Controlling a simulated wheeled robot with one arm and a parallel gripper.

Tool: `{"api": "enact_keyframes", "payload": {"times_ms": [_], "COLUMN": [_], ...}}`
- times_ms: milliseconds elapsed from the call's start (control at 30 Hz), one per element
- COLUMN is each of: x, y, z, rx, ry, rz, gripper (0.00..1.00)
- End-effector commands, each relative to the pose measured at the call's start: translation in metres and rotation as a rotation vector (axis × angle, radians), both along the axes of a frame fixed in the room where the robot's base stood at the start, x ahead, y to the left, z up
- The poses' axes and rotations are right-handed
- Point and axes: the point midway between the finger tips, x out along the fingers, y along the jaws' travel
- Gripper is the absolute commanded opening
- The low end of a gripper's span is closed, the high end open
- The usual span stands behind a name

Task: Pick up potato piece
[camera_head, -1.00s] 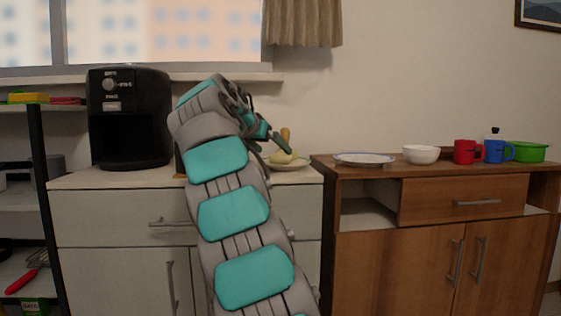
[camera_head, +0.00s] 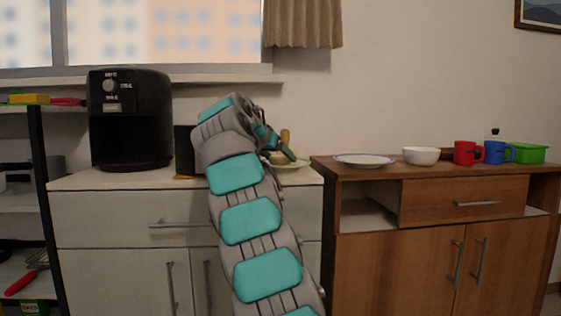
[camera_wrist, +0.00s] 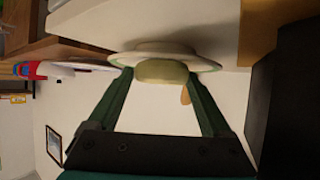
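The potato piece (camera_wrist: 162,72) is pale yellow and sits on a round white plate (camera_wrist: 207,62) in the wrist view. My gripper (camera_wrist: 160,78) is open, with one green finger on each side of the potato piece. A small gap shows at the left finger; I cannot tell whether the right finger touches it. In the head view the plate (camera_head: 298,164) stands on the white cabinet's right end. My gripper (camera_head: 291,157) is over it there and hides most of the potato piece.
A black coffee-machine-like appliance (camera_head: 130,115) stands at the left of the white cabinet top (camera_head: 110,180). A dark box (camera_head: 184,150) is beside my arm. The wooden cabinet (camera_head: 385,180) at right holds a plate, a white bowl (camera_head: 421,155), red and blue mugs and a green container.

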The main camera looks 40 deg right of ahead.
Motion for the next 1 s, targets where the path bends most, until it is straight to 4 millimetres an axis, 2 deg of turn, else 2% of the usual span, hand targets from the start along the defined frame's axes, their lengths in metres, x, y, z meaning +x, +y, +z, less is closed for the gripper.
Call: {"api": "enact_keyframes", "payload": {"times_ms": [67,567,1000], "x": [0.0001,0.0001,0.0004], "y": [0.0,0.0001,0.0004], "z": [0.0,0.0,0.006], "rx": [0.0,0.0,0.0], "ry": [0.0,0.0,0.0], "rz": [0.0,0.0,0.001], "gripper": [0.73,0.17,0.16]}}
